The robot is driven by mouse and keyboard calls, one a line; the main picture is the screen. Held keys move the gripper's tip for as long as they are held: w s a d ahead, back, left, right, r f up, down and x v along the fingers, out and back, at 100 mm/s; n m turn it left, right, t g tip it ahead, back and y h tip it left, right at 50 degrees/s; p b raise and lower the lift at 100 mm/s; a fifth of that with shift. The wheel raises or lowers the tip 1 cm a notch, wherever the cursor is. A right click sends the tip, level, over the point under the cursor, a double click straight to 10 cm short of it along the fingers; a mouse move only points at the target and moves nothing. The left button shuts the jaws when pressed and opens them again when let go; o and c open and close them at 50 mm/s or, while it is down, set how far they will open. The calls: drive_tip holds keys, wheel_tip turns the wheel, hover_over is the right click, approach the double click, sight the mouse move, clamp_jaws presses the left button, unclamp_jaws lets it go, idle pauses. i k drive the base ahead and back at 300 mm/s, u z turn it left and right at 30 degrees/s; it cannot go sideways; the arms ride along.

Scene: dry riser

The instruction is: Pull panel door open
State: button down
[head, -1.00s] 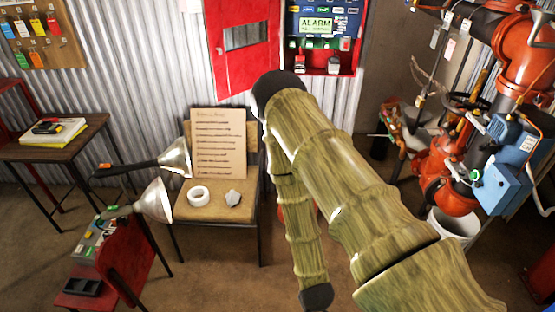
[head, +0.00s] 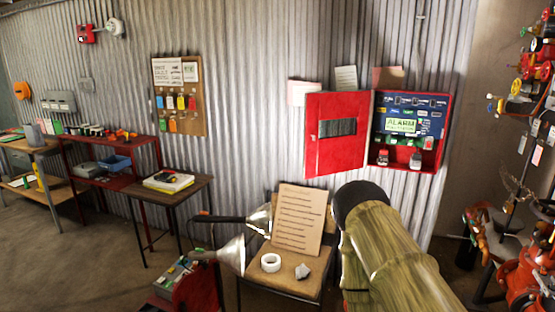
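The red alarm panel (head: 437,163) is mounted on the corrugated wall in the head view. Its red door (head: 335,156) stands wide open, swung out to the left, with a dark window in its upper part. Inside the panel are a blue board with an ALARM label (head: 402,125) and switches, and a few small items on the red floor of the box. Part of my arm rises at the lower right, below the panel and apart from the door. My gripper is not in view.
Below the door, a chair (head: 290,287) holds a written sheet (head: 299,220), a white tape roll (head: 271,262) and a grey lump. Two lamps (head: 232,255) stand at its left. A wooden side table (head: 180,190) is further left. Red pipework (head: 525,280) crowds the right.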

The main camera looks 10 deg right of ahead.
sight(323, 157)
drive_tip(key=u, duration=0.65)
drive_tip(key=i, duration=1.35)
drive_tip(key=z, duration=0.15)
